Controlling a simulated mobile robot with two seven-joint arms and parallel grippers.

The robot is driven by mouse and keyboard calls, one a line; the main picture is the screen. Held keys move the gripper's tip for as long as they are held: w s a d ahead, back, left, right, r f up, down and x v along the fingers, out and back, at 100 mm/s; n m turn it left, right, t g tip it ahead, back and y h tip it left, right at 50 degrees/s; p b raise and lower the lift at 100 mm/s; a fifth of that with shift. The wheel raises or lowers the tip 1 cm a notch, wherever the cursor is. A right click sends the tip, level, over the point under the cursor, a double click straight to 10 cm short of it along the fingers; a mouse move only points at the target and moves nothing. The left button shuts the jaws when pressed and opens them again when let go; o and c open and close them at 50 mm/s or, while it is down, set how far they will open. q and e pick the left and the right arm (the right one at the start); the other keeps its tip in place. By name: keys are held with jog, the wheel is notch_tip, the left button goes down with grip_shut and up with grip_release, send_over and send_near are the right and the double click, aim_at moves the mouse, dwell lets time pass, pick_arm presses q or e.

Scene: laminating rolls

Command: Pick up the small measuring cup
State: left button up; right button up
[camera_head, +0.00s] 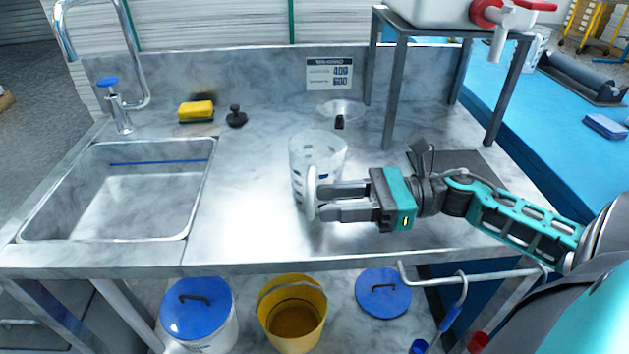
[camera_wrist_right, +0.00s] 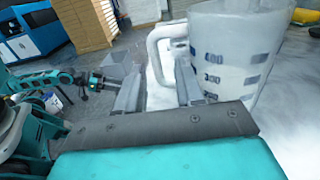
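A clear measuring cup (camera_head: 318,150) with dark markings stands upright on the steel counter, right of the sink. It also shows large in the right wrist view (camera_wrist_right: 232,55), with its pale handle (camera_wrist_right: 158,60) towards my right gripper. My right gripper (camera_head: 318,199) comes in from the right at the handle. In the right wrist view its two fingers (camera_wrist_right: 158,90) are apart, with the handle between them and gaps visible. My left arm's gripper (camera_wrist_right: 98,83) is small in the background of that view; its finger state is unclear. It does not show in the head view.
The sink (camera_head: 120,190) lies left. A yellow sponge (camera_head: 197,110), black stopper (camera_head: 236,117) and clear funnel-like piece (camera_head: 338,108) are at the back. A metal stand (camera_head: 393,85) bears a white container with a red tap. A yellow bucket (camera_head: 291,305) stands below.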

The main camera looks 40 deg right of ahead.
aim_at(310, 217)
jog(key=shift+s+x, duration=0.2)
jog(key=shift+x, duration=1.9)
jog(key=shift+a, duration=0.15)
jog(key=shift+c, duration=0.5)
grip_shut()
